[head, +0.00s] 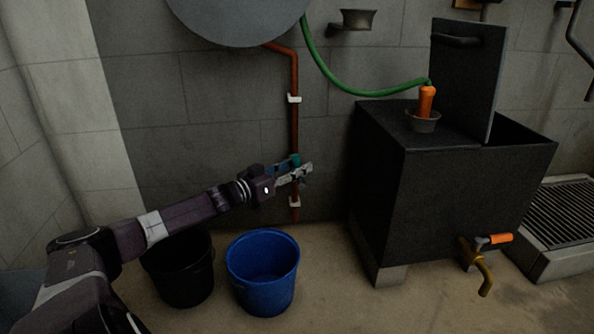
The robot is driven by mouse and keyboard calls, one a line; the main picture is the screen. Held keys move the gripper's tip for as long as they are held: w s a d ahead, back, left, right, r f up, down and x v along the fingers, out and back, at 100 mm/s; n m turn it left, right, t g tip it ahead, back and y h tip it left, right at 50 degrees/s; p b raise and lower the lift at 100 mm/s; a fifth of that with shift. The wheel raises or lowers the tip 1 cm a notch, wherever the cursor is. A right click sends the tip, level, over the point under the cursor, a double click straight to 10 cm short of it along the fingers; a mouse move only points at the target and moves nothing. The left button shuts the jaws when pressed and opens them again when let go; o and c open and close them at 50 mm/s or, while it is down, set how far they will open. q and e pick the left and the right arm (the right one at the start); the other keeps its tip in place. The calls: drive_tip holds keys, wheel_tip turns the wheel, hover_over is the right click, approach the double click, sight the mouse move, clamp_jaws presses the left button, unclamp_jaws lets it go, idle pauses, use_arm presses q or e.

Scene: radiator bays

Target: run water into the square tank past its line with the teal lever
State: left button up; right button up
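The teal lever (295,159) is on the rust-red pipe (294,128) that runs down the wall; only a small part of it shows. My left gripper (301,173) is right at the lever, its fingers overlapping it in the picture. I cannot tell whether they touch or grip it. The square tank (388,190) is black and stands on the right, its lid (468,80) raised. Its inside, water level and line are hidden from this angle. A green hose (350,88) ends in an orange nozzle (427,101) standing in a small cup (423,122) on the tank top. My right gripper is not in view.
A black bucket (182,285) and a blue bucket (236,287) stand on the floor below my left arm. A brass tap (484,272) with an orange handle (501,239) juts from the tank's front. A grated drain (570,215) lies at the right. A round grey vessel (240,18) hangs above.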

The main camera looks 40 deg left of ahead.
use_arm(q)
drive_tip(key=shift+w, duration=0.1)
clamp_jaws()
idle(0.3)
